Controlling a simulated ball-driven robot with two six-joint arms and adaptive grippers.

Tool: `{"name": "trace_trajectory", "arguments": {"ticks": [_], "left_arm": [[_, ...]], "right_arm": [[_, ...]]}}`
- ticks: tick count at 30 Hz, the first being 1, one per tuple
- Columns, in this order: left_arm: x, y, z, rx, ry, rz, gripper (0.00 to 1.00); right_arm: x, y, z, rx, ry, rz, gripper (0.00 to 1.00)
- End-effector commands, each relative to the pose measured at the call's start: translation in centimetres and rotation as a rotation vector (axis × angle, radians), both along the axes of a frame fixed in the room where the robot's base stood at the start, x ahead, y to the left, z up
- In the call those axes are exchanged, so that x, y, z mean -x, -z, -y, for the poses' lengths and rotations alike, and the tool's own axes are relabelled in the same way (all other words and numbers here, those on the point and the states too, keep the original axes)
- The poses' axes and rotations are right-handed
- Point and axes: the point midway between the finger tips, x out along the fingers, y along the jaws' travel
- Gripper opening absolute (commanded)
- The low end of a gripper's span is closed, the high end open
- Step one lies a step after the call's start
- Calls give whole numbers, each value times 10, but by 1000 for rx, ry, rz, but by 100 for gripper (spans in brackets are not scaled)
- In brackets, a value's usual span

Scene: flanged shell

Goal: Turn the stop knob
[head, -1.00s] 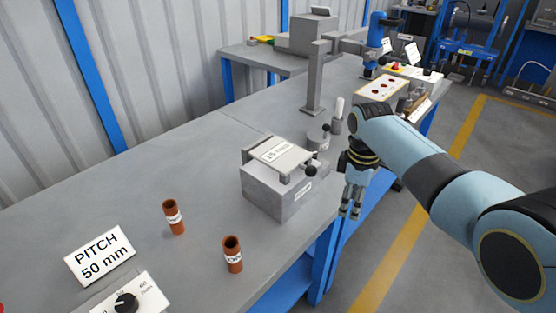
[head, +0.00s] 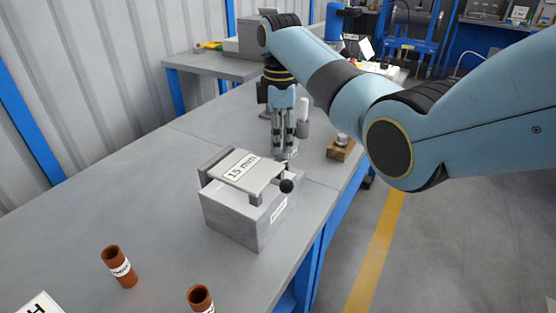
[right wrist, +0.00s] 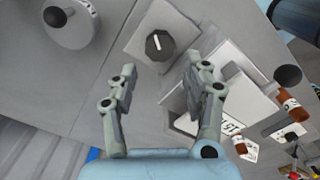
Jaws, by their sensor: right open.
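A black faceted knob (right wrist: 158,45) with a white pointer line sits on a square grey plate (right wrist: 138,48) in the right wrist view. I cannot read a label that tells whether it is the stop knob. My right gripper (right wrist: 161,65) is open and empty, its two fingertips on either side of and just short of the knob in that picture. I cannot tell its height above the knob. My left gripper is out of view.
Brown tubes (head: 120,267) (head: 201,298) stand in front. A wooden block (head: 341,148) stands near the bench's right edge.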

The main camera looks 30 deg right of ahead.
Motion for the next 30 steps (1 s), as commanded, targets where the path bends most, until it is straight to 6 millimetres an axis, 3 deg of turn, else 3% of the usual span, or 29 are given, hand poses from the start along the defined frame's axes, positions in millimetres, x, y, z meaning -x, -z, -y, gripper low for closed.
{"name": "trace_trajectory", "arguments": {"ticks": [3, 7, 13, 22, 30], "left_arm": [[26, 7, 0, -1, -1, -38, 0], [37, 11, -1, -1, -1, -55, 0], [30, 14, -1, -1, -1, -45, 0], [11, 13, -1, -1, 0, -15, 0], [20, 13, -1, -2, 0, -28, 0]], "right_arm": [[1, 27, 0, -1, 0, -4, 49], [1, 50, 0, 0, 0, -3, 49], [0, 67, 0, 0, 0, 0, 49], [0, 69, 0, 0, 0, 0, 49], [0, 69, 0, 0, 0, 0, 13]]}}
